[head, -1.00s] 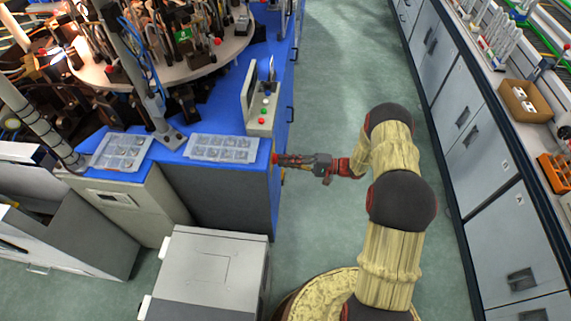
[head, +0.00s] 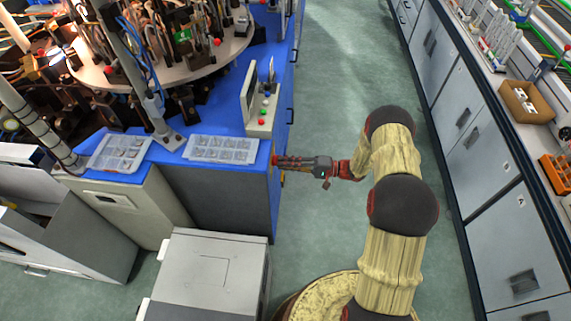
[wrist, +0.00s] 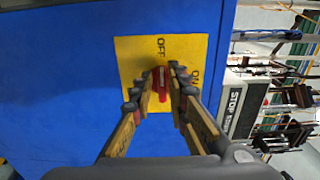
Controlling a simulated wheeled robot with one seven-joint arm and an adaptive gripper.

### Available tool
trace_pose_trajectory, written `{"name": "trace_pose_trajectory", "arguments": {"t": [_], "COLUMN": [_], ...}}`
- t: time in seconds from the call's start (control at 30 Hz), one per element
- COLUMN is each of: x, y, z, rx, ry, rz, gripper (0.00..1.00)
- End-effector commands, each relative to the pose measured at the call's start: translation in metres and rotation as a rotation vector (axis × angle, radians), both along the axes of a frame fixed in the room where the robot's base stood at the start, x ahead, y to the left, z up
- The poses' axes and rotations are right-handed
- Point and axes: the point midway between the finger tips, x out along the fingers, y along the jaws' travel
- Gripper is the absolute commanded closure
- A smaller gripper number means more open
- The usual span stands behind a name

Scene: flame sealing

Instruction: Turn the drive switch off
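The drive switch shows in the wrist view as a red handle (wrist: 162,86) on a yellow plate (wrist: 128,62). The plate is on a blue panel and has OFF printed at its top and ON at its right. The handle stands upright in the picture, in line with OFF. My gripper (wrist: 164,76) is at the switch, one finger on each side of the handle, apart from each other. I cannot tell whether a finger touches it. In the head view my gripper (head: 275,160) is at the right face of the blue machine cabinet (head: 225,195); the switch is hidden there.
A control box (head: 262,115) with buttons and two clear trays (head: 221,149) are on the blue top. A grey box (head: 212,270) stands in front. Cabinets (head: 480,170) line the right side, with clear floor (head: 345,60) between.

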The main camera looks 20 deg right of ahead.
Motion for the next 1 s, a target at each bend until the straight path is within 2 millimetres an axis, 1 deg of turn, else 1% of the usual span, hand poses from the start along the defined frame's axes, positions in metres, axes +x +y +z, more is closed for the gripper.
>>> {"name": "trace_pose_trajectory", "arguments": {"t": [0.03, 0.17, 0.43, 0.57, 0.67, 0.9, 1.0], "x": [0.000, 0.001, 0.001, -0.002, -0.007, -0.026, -0.034], "y": [0.000, 0.000, -0.001, -0.009, -0.024, -0.069, -0.086], "z": [0.001, 0.001, 0.002, 0.002, 0.002, 0.001, 0.001], "rx": [0.000, 0.000, 0.000, 0.000, -0.001, 0.000, 0.000], "ry": [-0.001, -0.002, -0.003, -0.003, -0.004, -0.002, -0.002], "rz": [0.000, 0.000, -0.001, -0.002, -0.004, -0.004, -0.003], "gripper": [0.79, 0.73, 0.73, 0.73, 0.73, 0.73, 0.73]}}
